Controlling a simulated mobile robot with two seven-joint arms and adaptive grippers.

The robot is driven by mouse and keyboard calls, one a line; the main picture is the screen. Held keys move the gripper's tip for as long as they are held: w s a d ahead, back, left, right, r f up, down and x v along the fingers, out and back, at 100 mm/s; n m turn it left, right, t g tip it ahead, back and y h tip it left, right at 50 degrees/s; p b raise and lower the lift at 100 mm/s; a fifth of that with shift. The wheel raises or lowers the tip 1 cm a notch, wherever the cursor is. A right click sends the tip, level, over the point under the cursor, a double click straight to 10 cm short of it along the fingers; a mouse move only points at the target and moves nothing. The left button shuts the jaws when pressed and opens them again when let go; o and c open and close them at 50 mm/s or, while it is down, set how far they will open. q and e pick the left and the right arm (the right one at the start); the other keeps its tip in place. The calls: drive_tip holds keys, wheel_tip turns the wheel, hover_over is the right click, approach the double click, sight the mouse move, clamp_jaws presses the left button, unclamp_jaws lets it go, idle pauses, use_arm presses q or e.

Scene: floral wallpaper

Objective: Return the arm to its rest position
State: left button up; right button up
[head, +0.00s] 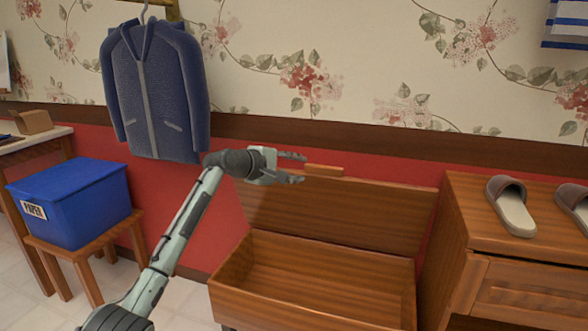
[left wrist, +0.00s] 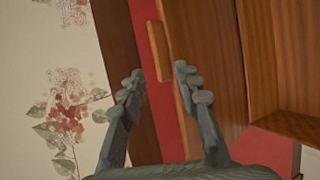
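My left arm comes in from the lower left of the head view. Its gripper (head: 292,168) is above the open wooden chest (head: 320,307), close in the picture to the handle (head: 324,171) on the raised lid (head: 340,212). The gripper's fingers are apart with nothing between them. In the left wrist view the two fingers of the left gripper (left wrist: 158,80) also stand apart, with the lid handle (left wrist: 160,62) showing beyond the gap. I cannot tell whether they touch it. The chest looks empty where its inside shows. My right gripper is in neither view.
A blue paper box (head: 75,205) sits on a small wooden stool (head: 82,254) at the left. A blue jacket (head: 155,90) hangs on the wall above. A wooden cabinet (head: 525,290) with slippers (head: 511,207) on top stands right of the chest.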

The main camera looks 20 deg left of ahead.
use_arm(q)
drive_tip(key=shift+s+a+r, duration=0.1)
drive_tip(key=shift+s+a, duration=0.05)
drive_tip(key=shift+s, duration=0.15)
drive_tip(key=s+f+m+g+y, duration=0.1)
drive_tip(key=s+f+m+g, duration=0.15)
drive_tip(key=s+f, duration=0.55)
drive_tip(key=s+f+m+g+y, duration=0.1)
drive_tip(key=s+f+m, duration=0.3)
drive_tip(key=f, duration=0.7)
drive_tip(key=s+f+m+g+y, duration=0.1)
drive_tip(key=s+f, duration=0.6)
drive_tip(key=f, duration=0.3)
drive_tip(key=s+a+f+m+g+y, duration=0.1)
drive_tip(key=s+f+m, duration=0.2)
drive_tip(key=s, duration=0.7)
drive_tip(key=s+a+f+m+g+y, duration=0.2)
drive_tip(key=s+f, duration=0.3)
drive_tip(key=s, duration=0.4)
drive_tip(key=s+a+f+m+g+y, duration=0.1)
drive_tip(key=s+f, duration=0.4)
drive_tip(key=s, duration=0.5)
drive_tip(key=a+m+g, duration=0.1)
drive_tip(key=m, duration=0.1)
drive_tip(key=shift+s+m, duration=0.35)
